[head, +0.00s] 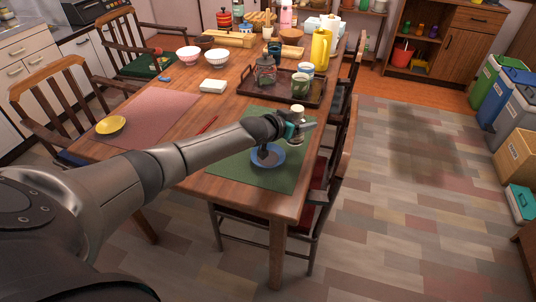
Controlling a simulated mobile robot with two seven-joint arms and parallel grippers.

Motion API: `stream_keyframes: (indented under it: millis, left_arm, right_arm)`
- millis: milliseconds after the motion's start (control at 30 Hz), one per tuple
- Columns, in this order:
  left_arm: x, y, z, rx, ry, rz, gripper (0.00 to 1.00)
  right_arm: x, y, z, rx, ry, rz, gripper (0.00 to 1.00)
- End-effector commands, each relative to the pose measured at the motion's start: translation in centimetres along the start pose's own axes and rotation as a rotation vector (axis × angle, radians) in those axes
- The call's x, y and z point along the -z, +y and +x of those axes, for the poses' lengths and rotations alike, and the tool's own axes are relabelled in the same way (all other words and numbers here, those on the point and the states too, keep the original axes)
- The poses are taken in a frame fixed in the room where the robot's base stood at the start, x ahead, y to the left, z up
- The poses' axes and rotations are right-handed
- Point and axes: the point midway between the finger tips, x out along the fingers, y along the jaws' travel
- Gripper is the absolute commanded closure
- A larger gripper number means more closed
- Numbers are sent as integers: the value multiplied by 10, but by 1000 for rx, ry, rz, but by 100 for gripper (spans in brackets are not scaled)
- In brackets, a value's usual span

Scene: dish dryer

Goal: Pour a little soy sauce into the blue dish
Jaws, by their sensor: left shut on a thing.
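The blue dish (277,160) lies on the green placemat (230,170) at the near right end of the table. My left gripper (304,128) is just above and to the right of the dish. It is shut on a small bottle, taken to be the soy sauce, whose pale top (297,109) shows above the fingers; the rest of it is mostly hidden. A dark shape in front of the dish hides part of its inside, and I cannot tell whether there is sauce in it. My right gripper is not in view.
Behind the gripper stands a dark tray (250,88) with a glass jar (265,74) and cups (300,84). A yellow jug (320,50) is beyond it. Chairs (340,150) stand close along the table's right side.

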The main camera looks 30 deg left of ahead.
Motion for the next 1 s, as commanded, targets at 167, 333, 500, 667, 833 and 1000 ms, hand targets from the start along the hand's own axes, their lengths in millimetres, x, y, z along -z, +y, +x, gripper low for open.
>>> stream_keyframes:
  millis: [167, 333, 500, 667, 833, 1000]
  left_arm:
    - [15, 0, -6, 0, 3, 0, 100]
    - [33, 0, -13, 0, 3, 0, 100]
    - [47, 0, -19, 0, 3, -1, 100]
    - [47, 0, -19, 0, 2, -1, 100]
    - [47, 1, -19, -1, 3, 0, 100]
    - [62, 16, -23, -17, 5, 4, 100]
  right_arm:
    - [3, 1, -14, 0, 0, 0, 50]
    - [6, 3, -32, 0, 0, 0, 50]
    - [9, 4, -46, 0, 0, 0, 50]
    - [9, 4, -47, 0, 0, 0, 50]
    - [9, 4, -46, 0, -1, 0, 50]
    - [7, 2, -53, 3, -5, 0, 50]
